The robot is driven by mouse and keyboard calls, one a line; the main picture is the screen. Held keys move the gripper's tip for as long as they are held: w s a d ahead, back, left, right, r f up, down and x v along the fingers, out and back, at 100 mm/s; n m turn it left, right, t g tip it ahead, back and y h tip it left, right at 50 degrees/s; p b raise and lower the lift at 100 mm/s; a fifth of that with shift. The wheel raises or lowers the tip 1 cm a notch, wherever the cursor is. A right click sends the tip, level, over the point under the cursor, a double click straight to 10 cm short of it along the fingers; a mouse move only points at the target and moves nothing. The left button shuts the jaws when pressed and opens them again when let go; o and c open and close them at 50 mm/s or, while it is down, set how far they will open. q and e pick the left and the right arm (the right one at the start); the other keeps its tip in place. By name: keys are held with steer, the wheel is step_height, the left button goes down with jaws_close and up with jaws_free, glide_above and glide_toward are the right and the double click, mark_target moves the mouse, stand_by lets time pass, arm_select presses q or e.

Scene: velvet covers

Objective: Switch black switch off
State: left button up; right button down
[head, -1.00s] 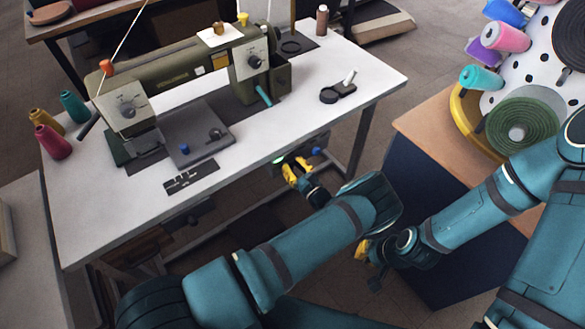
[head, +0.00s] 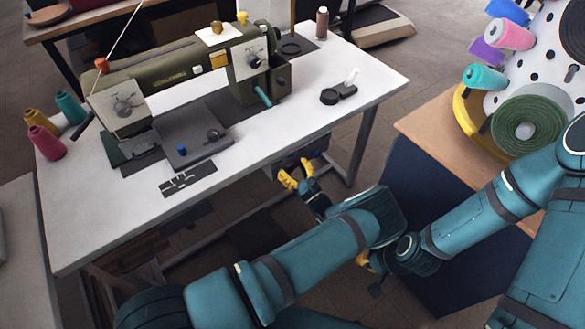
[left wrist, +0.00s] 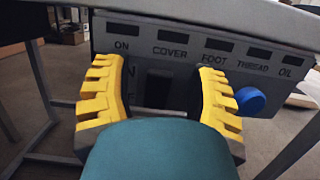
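The black switch (left wrist: 158,88) sits on the grey control panel (left wrist: 190,62) under the sewing table, between my left gripper's two yellow fingers in the left wrist view. Partly covered lettering stands to its left; its on or off position I cannot tell. My left gripper (left wrist: 159,97) is open, fingers either side of the switch, with nothing between them held. In the head view the left gripper (head: 298,173) is just below the table's front edge. My right gripper (head: 367,265) hangs lower right, partly hidden by my arm; its opening is unclear.
A blue knob (left wrist: 250,101) is on the panel right of the fingers. The white table (head: 250,150) carries a green sewing machine (head: 170,68) and thread spools. A dark blue cabinet (head: 440,230) stands to the right. Table legs flank the space underneath.

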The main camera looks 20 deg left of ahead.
arm_select(q)
steer(key=shift+r, duration=0.1)
step_height(320, 180, up, 10)
steer(key=shift+f, duration=0.1)
stand_by(0.3)
stand_by(0.4)
